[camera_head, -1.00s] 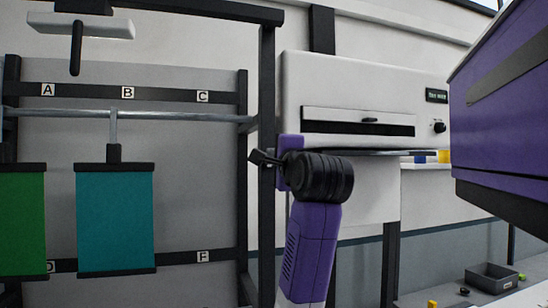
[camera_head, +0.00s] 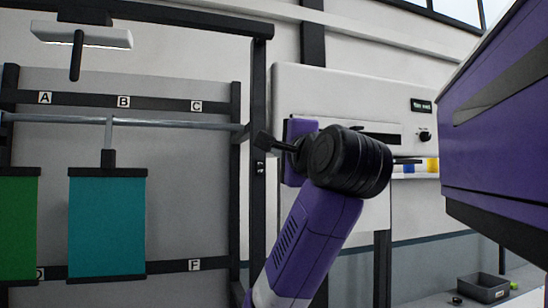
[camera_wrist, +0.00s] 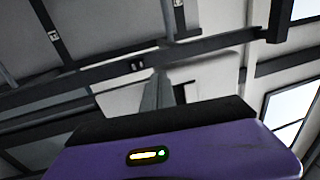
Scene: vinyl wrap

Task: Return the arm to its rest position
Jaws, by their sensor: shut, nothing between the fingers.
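My arm rises from the bottom of the head view, with a purple link and a black ribbed joint. My gripper (camera_head: 262,139) points left from the wrist, in front of the dark frame post. It looks shut and empty. In the wrist view the closed fingers (camera_wrist: 158,80) stick out beyond the purple, black-edged hand, with nothing between them. They touch nothing that I can make out.
A rack post (camera_head: 258,90) stands close behind my gripper. A green panel (camera_head: 18,225) and a teal panel (camera_head: 107,225) hang at left. A white machine (camera_head: 345,95) stands behind the arm.

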